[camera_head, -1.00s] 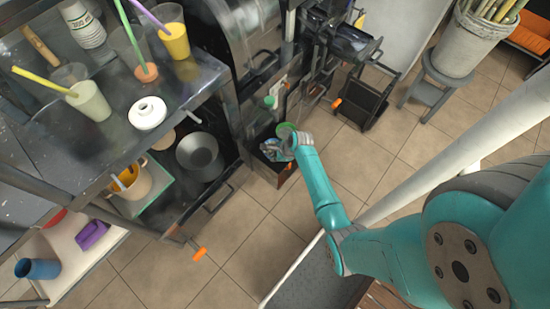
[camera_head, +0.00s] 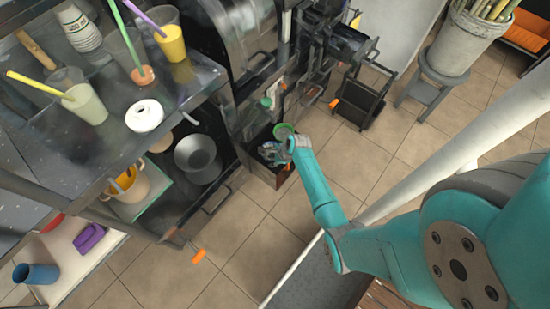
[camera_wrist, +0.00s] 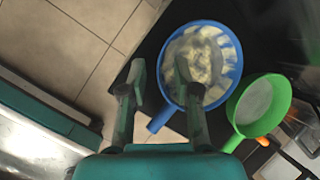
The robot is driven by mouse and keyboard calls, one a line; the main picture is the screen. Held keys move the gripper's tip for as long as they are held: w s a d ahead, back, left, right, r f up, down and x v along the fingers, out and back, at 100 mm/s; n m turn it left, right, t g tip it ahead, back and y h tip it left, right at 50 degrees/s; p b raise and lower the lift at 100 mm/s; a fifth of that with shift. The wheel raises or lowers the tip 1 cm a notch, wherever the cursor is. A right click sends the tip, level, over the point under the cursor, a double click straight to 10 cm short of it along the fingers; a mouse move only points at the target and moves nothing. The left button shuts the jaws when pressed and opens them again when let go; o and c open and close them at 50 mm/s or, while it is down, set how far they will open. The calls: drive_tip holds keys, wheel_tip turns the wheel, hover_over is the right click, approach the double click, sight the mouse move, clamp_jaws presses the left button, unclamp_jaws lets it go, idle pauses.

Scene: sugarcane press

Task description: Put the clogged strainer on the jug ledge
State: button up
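The clogged strainer (camera_wrist: 222,54) is blue, its bowl filled with pale yellowish pulp, with a short handle at lower left in the wrist view. A green strainer (camera_wrist: 265,92), empty-looking, lies beside it on the right. My gripper (camera_wrist: 162,80) is open; its two fingers stand apart over the near side of the blue strainer, with the handle showing between them. I cannot tell whether a finger touches it. In the head view my gripper (camera_head: 283,152) is down at a dark open box by the machine, and the green strainer (camera_head: 284,130) shows there. I cannot pick out the jug ledge.
A dark counter (camera_head: 95,158) on the left holds cups and a white ring-shaped item (camera_head: 144,116). A shelf below holds a beige pot (camera_head: 137,190) and a grey bowl (camera_head: 195,152). A cane bucket (camera_head: 461,40) stands on a stool. Tiled floor is free in the middle.

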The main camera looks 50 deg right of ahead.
drive_tip(key=v, duration=1.2)
drive_tip(key=s+a+r+n+t+h, duration=0.2)
drive_tip(key=s+a+r+n, duration=0.1)
drive_tip(key=s+a+n, duration=0.4)
drive_tip(key=s+a+r+n+t+h, duration=0.1)
drive_tip(key=s+a+r+n+t, duration=0.1)
drive_tip(key=s+a+n, duration=0.6)
drive_tip(key=s+a+r+n+t, duration=0.2)
drive_tip(key=s+r+n, duration=0.2)
drive_tip(key=r, duration=0.4)
drive_tip(key=s+a+r+n+t+y, duration=0.1)
drive_tip(key=s+a+r+n+t, duration=0.1)
drive_tip(key=r, duration=0.7)
drive_tip(key=s+a+r+n+t, duration=0.2)
drive_tip(key=s+r+n, duration=0.3)
drive_tip(key=r, duration=0.3)
drive_tip(key=shift+s+a+r+n, duration=0.25)
drive_tip(key=shift+s+a+n, duration=0.05)
drive_tip(key=shift+a+n, duration=0.35)
